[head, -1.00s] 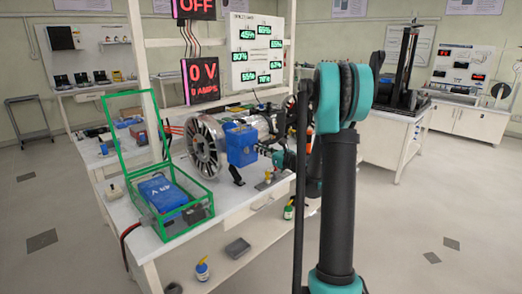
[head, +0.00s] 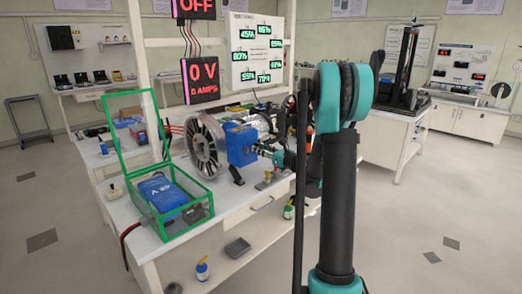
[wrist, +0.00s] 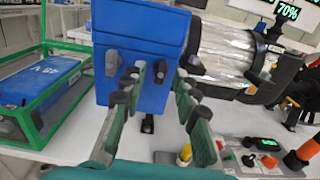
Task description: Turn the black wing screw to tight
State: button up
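A blue box-shaped housing (wrist: 140,35) fills the upper middle of the wrist view. It also shows in the head view (head: 241,143), beside a large silver spoked wheel. A small black wing screw (wrist: 160,71) stands out from the housing's front face. The gripper is small in the head view, close to the housing's right side.
A green-framed open case with a blue battery (wrist: 45,82) stands left of the housing. A clear cylinder (wrist: 225,52) extends to the right. A yellow-topped part (wrist: 184,155) and a small panel with buttons (wrist: 262,150) sit on the bench below right.

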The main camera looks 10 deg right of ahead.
jog(key=v, duration=1.2)
jog(key=s+a+f+n+g+h, duration=0.3)
jog(key=s+a+f+n+g, duration=0.55)
jog(key=s+n, duration=0.55)
jog(key=s+d+f+n+g+h, duration=0.1)
jog(key=s+d+f+n+h, duration=0.1)
jog(key=s+n, duration=0.5)
jog(key=s+d+f+n+g+h, duration=0.1)
jog(key=s+d+f+n+h, duration=0.2)
jog(key=s, duration=0.7)
notch_tip(320, 180, down, 4)
jog(key=n+h, duration=0.2)
jog(key=n, duration=0.3)
jog(key=shift+h, duration=0.3)
jog(key=shift+s+f, duration=0.1)
